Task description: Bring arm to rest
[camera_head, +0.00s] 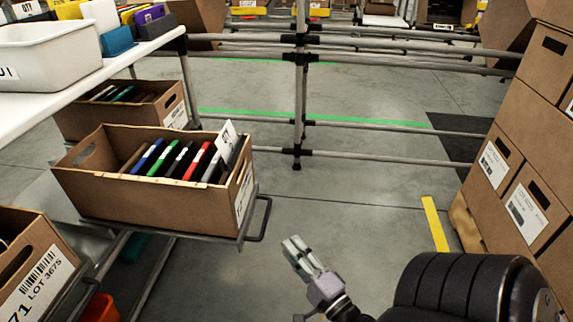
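My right gripper (296,250) is in the lower middle of the head view, over bare floor. Its pale fingers lie close together and look shut, with nothing seen between them. It is apart from the tilted carton (150,200) to its left, which holds several upright colored folders or cases and a white card. My thick black arm link (455,288) fills the lower right. My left gripper is not in view.
Another carton (170,108) stands behind, and one with a lot label (40,270) is at lower left. A white bin (50,55) sits on the shelf. Stacked boxes (510,150) line the right. A pipe rail (300,90) crosses behind. The central floor is clear.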

